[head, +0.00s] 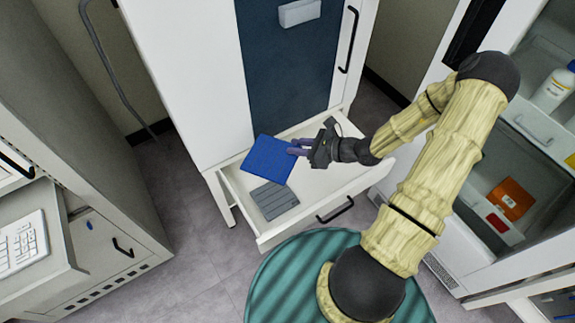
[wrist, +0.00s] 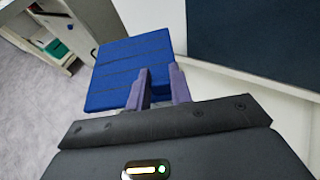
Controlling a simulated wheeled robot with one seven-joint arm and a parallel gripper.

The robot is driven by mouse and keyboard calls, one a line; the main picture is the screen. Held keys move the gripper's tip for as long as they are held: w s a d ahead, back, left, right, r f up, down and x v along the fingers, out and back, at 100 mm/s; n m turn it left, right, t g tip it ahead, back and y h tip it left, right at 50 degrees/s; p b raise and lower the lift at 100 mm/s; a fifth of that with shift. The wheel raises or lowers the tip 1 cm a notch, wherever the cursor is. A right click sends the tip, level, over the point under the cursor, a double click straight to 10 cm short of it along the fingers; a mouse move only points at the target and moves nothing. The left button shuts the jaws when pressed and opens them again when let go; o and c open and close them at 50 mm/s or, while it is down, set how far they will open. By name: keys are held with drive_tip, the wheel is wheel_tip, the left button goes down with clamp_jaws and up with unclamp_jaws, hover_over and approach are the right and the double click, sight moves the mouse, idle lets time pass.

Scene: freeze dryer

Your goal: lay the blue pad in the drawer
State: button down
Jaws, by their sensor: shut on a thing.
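The blue pad (head: 268,159) is a flat square held at its right edge by my gripper (head: 298,147). It is over the back left part of the open white drawer (head: 330,190) and hides that part. In the wrist view the pad (wrist: 120,68) lies beyond the purple fingers of my gripper (wrist: 160,85), with its near edge between them. I cannot tell whether the pad touches the drawer. A grey ribbed piece (head: 274,200) lies on the drawer floor in front of the pad.
The white cabinet with a dark blue door panel (head: 290,70) rises directly behind the drawer. A second open white cabinet at the right holds a white bottle (head: 554,90) and an orange item (head: 510,198). A keyboard (head: 22,240) is at the left. The drawer's right side looks clear.

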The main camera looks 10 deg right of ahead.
idle(0.3)
drive_tip(key=shift+d+f+b, duration=0.15)
drive_tip(key=shift+f+b, duration=0.15)
drive_tip(key=w+d+f+m+t+h+b, duration=0.1)
drive_tip(key=w+d+f+m+h+b, duration=0.1)
drive_tip(key=d+b, duration=0.3)
drive_tip(key=w+d+f+m+t+h+b, duration=0.1)
drive_tip(key=w+d+f+m+h+b, duration=0.1)
drive_tip(key=d, duration=0.7)
drive_tip(key=w+d+f+m+t+h+b, duration=0.1)
drive_tip(key=w+d+f+h+b, duration=0.1)
drive_tip(key=d+f+h+b, duration=0.2)
drive_tip(key=d+f+b, duration=0.1)
drive_tip(key=d+b, duration=0.2)
drive_tip(key=b, duration=0.1)
drive_tip(key=shift+f+m+b, duration=0.3)
drive_tip(key=shift+m, duration=0.1)
drive_tip(key=shift+w, duration=0.1)
wheel_tip(320, 180, down, 10)
drive_tip(key=b, duration=0.3)
